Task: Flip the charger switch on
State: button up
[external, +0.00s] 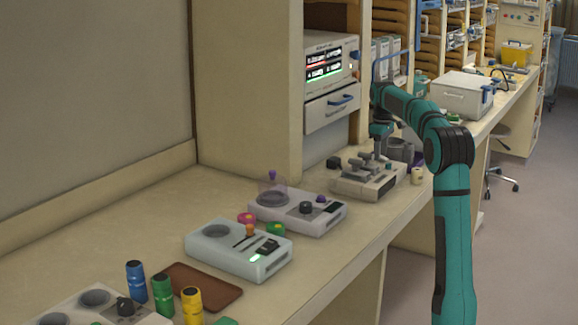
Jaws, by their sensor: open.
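Several box-shaped devices stand along the bench; I cannot tell for certain which is the charger. My gripper (378,156) points down over the beige unit (367,188) farther back, which carries grey parts on top. The gripper is open; its fingertips are small and partly merge with those parts, so contact is unclear.
Blue (136,282), green (162,295) and yellow (192,304) cylinders stand beside a brown mat (204,286). Another unit (82,305) is at the lower left. A cabinet with a display (325,66) rises behind. A white box (462,97) stands farther right.

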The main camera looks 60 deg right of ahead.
jog(key=shift+f, duration=0.15)
grip_shut()
jog(key=shift+w+g, duration=0.2)
jog(key=shift+g, duration=0.4)
grip_release()
dwell(0.4)
